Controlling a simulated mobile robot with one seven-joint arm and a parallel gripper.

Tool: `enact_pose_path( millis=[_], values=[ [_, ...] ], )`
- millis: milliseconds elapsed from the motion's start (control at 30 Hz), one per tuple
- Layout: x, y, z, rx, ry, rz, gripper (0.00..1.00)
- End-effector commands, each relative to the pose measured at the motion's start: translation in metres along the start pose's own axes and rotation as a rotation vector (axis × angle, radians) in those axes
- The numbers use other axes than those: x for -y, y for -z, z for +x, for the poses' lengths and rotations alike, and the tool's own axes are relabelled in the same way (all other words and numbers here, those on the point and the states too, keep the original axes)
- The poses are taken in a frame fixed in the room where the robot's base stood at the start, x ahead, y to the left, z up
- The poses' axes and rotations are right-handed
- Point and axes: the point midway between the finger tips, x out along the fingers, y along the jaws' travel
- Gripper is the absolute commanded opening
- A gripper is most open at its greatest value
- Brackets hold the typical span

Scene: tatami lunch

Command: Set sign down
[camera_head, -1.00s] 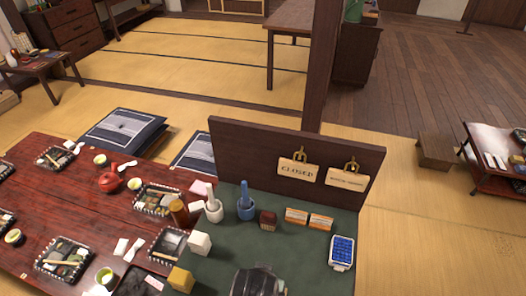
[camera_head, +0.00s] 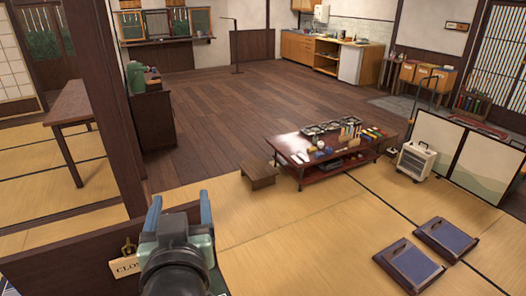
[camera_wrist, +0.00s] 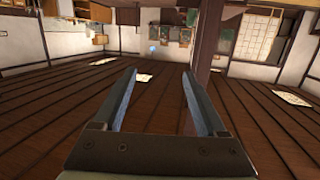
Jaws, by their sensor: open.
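A light wooden sign lettered "CLO…" (camera_head: 125,266) hangs from a brass hook on the dark wooden board (camera_head: 65,268) at the lower left of the head view. My arm hides the right part of the sign. The second hanging sign is not visible now. My gripper (camera_head: 180,198) is raised in front of the board, to the right of the visible sign. In the wrist view my gripper (camera_wrist: 160,74) is open, with its two blue-grey fingers apart and nothing between them.
A low red-brown table (camera_head: 325,158) with many small items stands beyond, beside a small wooden step (camera_head: 258,170). A dark post (camera_head: 108,100) rises at the left. Floor cushions (camera_head: 410,262) and a white heater (camera_head: 417,160) are at the right. Tatami between them is clear.

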Motion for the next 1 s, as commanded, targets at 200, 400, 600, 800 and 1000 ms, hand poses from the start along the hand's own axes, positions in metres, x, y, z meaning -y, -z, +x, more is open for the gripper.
enact_pose_path(
  millis=[200,400,600,800,1000],
  values=[
    [-0.079,0.186,-0.081,-0.559,-0.181,-0.032,0.74],
    [-0.103,0.269,-0.167,-0.883,-0.278,-0.099,0.74],
    [-0.106,0.288,-0.194,-0.972,-0.302,-0.124,0.74],
    [-0.106,0.287,-0.192,-0.968,-0.3,-0.123,0.74],
    [-0.106,0.277,-0.19,-0.966,-0.3,-0.122,0.74]
  ],
)
